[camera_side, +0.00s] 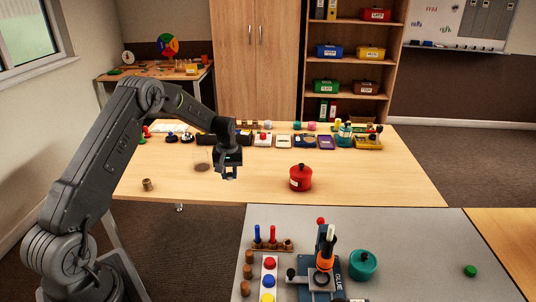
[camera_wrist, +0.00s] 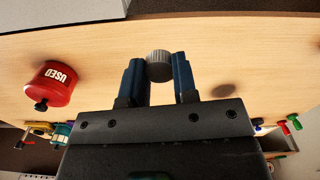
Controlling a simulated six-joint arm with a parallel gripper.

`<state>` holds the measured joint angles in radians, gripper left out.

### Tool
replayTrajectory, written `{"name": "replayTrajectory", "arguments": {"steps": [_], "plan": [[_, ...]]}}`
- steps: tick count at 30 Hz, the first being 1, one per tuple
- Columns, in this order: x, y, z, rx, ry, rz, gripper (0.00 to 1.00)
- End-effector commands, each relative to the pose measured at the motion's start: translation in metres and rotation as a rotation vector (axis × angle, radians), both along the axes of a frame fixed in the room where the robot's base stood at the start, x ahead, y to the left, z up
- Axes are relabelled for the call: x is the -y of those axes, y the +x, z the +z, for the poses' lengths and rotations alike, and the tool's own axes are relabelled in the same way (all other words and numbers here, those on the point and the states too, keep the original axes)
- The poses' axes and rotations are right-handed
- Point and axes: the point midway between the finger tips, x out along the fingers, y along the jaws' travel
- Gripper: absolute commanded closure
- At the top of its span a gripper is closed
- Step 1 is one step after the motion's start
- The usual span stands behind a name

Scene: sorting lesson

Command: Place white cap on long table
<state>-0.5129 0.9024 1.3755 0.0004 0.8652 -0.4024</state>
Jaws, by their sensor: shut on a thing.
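My gripper (camera_side: 230,172) hangs over the long wooden table (camera_side: 380,175), left of its middle. In the wrist view, my gripper (camera_wrist: 159,72) is shut on a ribbed cap (camera_wrist: 159,60), which looks pale grey-white, between its two dark fingers. The cap's far part shows past the fingertips. In the side view the cap is mostly hidden by the fingers. A dark shadow lies on the bare wood beside my gripper, and the cap appears to be held above the tabletop. The long table also shows in the wrist view (camera_wrist: 220,45).
A red pot marked USED (camera_side: 301,178) stands right of my gripper. A small brown cylinder (camera_side: 147,185) is at the left. Trays and small objects line the back edge. The grey table (camera_side: 420,250) in front holds a teal pot (camera_side: 362,265). Bare wood surrounds my gripper.

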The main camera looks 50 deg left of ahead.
Motion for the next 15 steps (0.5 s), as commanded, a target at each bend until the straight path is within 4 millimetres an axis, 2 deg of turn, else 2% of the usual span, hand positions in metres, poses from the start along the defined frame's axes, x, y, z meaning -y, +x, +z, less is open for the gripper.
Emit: {"name": "replayTrajectory", "arguments": {"steps": [1, 3, 7, 11, 15], "plan": [[-0.022, -0.001, -0.001, 0.001, 0.000, 0.013, 0.95], [-0.045, -0.003, -0.001, 0.001, 0.000, 0.019, 0.95], [-0.072, -0.007, 0.000, 0.001, 0.001, 0.024, 0.95], [-0.079, -0.006, -0.003, 0.000, 0.000, 0.025, 0.95], [-0.065, 0.013, -0.017, -0.001, -0.001, 0.021, 0.95]]}}
